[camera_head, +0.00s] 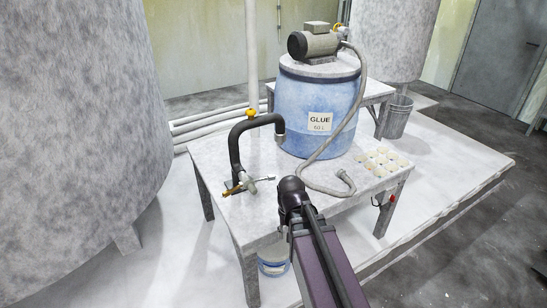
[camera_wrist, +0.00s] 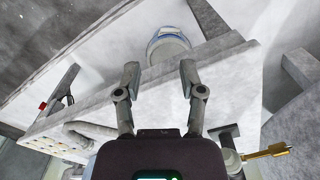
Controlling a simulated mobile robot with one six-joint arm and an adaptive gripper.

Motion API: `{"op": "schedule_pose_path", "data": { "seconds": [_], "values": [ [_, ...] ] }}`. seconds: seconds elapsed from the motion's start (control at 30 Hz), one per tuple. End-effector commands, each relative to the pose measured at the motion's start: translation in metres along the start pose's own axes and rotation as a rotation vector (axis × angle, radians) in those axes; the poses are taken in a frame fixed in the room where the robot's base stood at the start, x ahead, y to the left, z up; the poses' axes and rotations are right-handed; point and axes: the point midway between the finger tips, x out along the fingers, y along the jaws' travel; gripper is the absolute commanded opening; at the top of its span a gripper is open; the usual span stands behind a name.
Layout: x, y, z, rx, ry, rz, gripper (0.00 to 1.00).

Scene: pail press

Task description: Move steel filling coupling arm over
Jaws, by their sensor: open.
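A black curved pipe arm (camera_head: 236,140) arches over the left part of the grey table (camera_head: 225,165). At its foot is a steel coupling (camera_head: 246,185) with a brass-coloured piece, which also shows at the right edge of the wrist view (camera_wrist: 265,152). A grey hose (camera_head: 361,95) runs from the pump to the table top and ends in a grey fitting (camera_head: 345,178). I cannot tell which one the task names. My gripper (camera_wrist: 160,67) is open and empty in the wrist view, its fingers over the table's edge. My arm hides it in the head view.
Several pale round pieces (camera_head: 380,160) lie at right. A blue-and-white pail (camera_head: 272,262) stands below the front edge. A large grey tank (camera_head: 70,120) fills the left.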

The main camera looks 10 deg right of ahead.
Motion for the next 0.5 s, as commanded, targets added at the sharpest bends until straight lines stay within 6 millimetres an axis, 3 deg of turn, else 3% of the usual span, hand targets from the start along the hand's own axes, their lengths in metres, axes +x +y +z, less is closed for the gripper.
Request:
{"op": "schedule_pose_path", "data": {
  "seconds": [0.03, 0.5],
  "values": [
    [-0.009, -0.002, -0.017, 0.047, 0.000, 0.000, 0.51],
    [-0.063, -0.022, -0.154, 0.751, 0.000, 0.000, 0.51]
  ]
}}
